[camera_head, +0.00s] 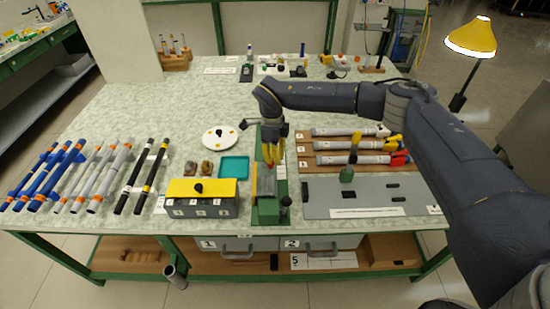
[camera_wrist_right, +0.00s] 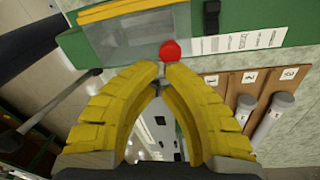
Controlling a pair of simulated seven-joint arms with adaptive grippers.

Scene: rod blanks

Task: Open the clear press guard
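The press (camera_head: 268,215) is green and stands near the front middle of the table. Its clear guard (camera_wrist_right: 135,38) is a see-through panel with a yellow edge in the right wrist view, and it looks closed over the press front. A red knob (camera_wrist_right: 170,50) sits at the guard's lower right. My right gripper (camera_head: 271,152) is above the press in the head view. In the wrist view its yellow fingertips (camera_wrist_right: 161,70) are nearly together just short of the knob, with nothing visible held between them. Whether they touch the knob is unclear. My left gripper is not in view.
A yellow-topped box (camera_head: 205,208) and a teal tray (camera_head: 233,167) are left of the press. A grey panel (camera_head: 390,190) and a wooden rack of rods (camera_head: 300,150) are to its right. Several rods lie far left.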

